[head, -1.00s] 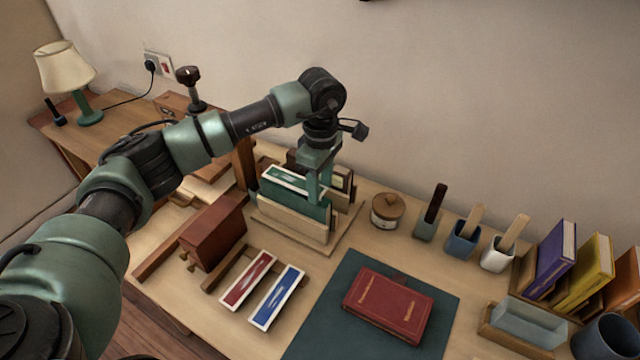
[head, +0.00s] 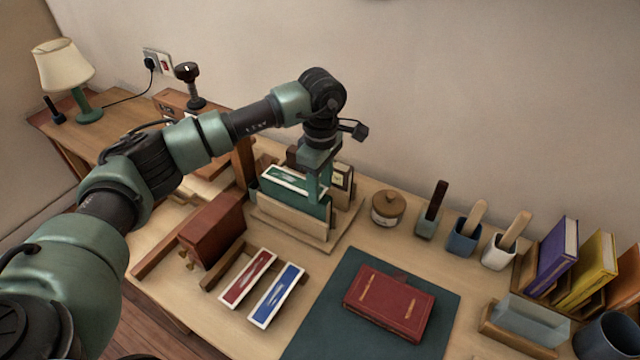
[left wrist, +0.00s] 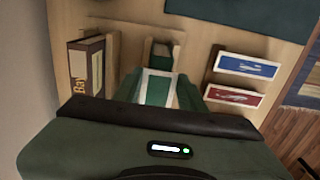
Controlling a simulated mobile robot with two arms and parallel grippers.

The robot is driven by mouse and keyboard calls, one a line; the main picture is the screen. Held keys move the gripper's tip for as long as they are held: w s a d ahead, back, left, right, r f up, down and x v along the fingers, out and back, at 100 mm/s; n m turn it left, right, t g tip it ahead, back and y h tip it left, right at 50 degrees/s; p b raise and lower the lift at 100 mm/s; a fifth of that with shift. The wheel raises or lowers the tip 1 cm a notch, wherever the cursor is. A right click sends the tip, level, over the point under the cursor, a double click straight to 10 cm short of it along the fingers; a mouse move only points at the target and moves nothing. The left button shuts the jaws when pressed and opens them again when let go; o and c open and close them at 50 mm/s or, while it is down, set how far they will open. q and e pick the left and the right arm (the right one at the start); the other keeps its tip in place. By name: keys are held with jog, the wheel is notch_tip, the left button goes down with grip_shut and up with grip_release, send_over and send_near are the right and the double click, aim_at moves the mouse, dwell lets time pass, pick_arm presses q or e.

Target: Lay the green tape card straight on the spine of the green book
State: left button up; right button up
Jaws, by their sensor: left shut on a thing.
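The green tape card (head: 288,178), green with a white border, is at the top of the green book (head: 288,202). The book stands spine up in a wooden holder (head: 285,229). My left gripper (head: 316,186) points down at the right end of the card and is shut on it. The card looks roughly in line with the spine, but I cannot tell whether it touches it. In the left wrist view, the card (left wrist: 157,87) shows as a pale-edged green strip above the dark gripper body, which hides its near end. My right gripper is not in view.
A red card (head: 248,279) and a blue card (head: 276,296) lie on the desk in front. A red book (head: 388,302) lies on a dark green mat (head: 335,275). A lidded jar (head: 388,207) and several brush pots stand to the right.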

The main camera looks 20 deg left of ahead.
pick_arm(q)
jog(key=shift+f+b, duration=0.5)
jog(key=shift+f, duration=0.2)
dwell(0.6)
jog(key=o, duration=1.4)
jog(key=shift+r+p, duration=1.8)
jog(key=shift+r, duration=1.75)
